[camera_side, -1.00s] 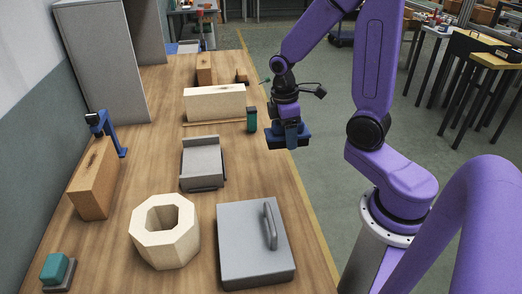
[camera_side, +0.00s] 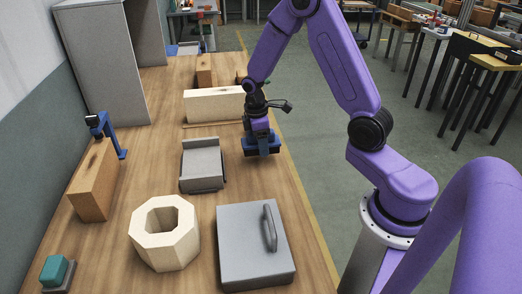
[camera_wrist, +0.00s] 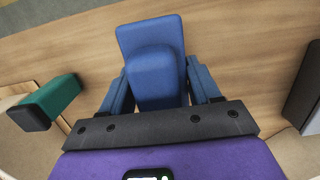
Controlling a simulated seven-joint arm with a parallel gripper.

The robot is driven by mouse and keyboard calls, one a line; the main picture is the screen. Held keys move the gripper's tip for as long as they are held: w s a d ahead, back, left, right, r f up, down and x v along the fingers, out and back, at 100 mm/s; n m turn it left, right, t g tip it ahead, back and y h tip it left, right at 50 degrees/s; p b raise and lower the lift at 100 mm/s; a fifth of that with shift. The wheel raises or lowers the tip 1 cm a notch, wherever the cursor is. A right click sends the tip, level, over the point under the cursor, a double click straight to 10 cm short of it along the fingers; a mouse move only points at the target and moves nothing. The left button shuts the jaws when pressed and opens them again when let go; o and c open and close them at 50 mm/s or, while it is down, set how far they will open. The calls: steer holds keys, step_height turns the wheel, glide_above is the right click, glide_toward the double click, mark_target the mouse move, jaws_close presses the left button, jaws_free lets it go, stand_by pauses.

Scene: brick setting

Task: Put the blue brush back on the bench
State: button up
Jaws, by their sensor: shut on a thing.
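The blue brush (camera_side: 262,151) is held at the end of my arm, over the right part of the wooden bench (camera_side: 262,180) in the side view. My gripper (camera_side: 260,138) is shut on it. In the wrist view, the brush (camera_wrist: 150,45) sits between the two blue fingers of my gripper (camera_wrist: 156,88), with bench wood behind it. The brush is low over the bench; I cannot tell whether it touches the surface.
A grey tray-like block (camera_side: 202,166) stands just left of the brush. A lidded grey box (camera_side: 254,250) and an octagonal wooden ring (camera_side: 165,232) stand nearer. A long pale block (camera_side: 212,103) lies behind. A green object (camera_wrist: 48,101) is left in the wrist view.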

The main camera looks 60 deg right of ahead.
steer(key=shift+w+f, duration=0.15)
steer(key=shift+f, duration=1.6)
steer(key=o, duration=1)
steer(key=shift+f, duration=0.15)
